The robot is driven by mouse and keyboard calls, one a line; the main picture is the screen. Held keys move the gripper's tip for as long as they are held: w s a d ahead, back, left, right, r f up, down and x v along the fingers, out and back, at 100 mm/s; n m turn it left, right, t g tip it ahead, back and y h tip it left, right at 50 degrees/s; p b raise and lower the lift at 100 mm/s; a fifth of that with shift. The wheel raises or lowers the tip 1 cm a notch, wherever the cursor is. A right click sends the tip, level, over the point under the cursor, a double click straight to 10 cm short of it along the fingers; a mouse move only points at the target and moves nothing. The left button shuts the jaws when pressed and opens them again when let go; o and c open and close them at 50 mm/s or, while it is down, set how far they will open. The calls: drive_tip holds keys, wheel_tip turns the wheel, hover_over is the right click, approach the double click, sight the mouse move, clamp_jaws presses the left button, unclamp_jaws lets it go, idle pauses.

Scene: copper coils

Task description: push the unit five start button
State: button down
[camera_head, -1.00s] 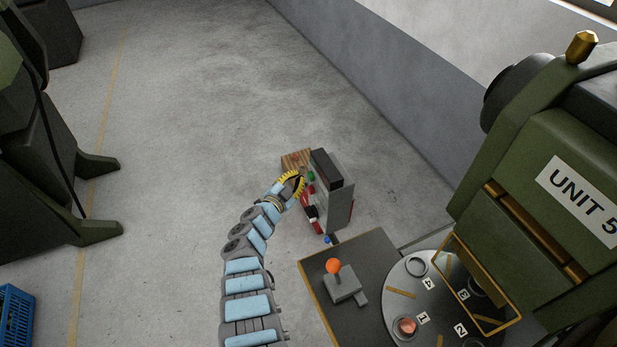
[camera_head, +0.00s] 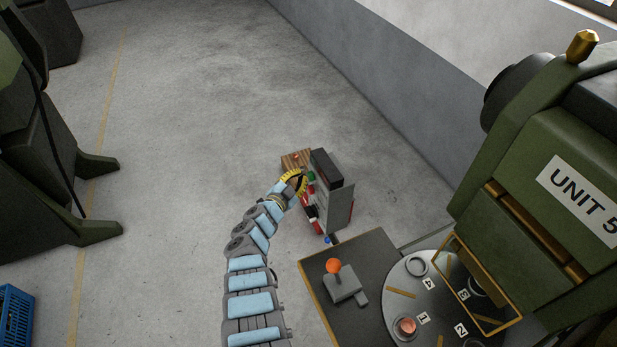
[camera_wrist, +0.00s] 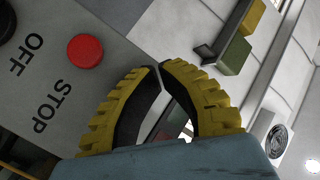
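The grey control box (camera_head: 338,195) stands beside the unit five machine (camera_head: 535,160). On its left face a green button (camera_head: 311,176) shows near the top, with red parts below it. My gripper (camera_head: 301,180) has yellow ribbed fingers and is close to that face by the green button; I cannot tell whether it touches. In the wrist view the fingertips (camera_wrist: 160,66) meet, with nothing held between them. The wrist view also shows the panel (camera_wrist: 105,95) with a red button (camera_wrist: 85,50) beside the words STOP and OFF. The green button is not clearly visible there.
A table with an orange-topped lever (camera_head: 334,267) and a numbered round plate (camera_head: 398,285) lies in front of the machine. A blue crate (camera_head: 14,318) is at lower left.

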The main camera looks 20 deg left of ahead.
drive_tip(key=shift+w+d, duration=0.35)
drive_tip(key=shift+d, duration=0.1)
idle(1.2)
drive_tip(key=shift+s+a, duration=0.6)
drive_tip(key=shift+a, duration=0.1)
drive_tip(key=s+a+p, duration=0.1)
drive_tip(key=s+a, duration=0.2)
drive_tip(key=shift+s+a, duration=0.1)
drive_tip(key=shift+a, duration=0.3)
idle(0.4)
idle(0.6)
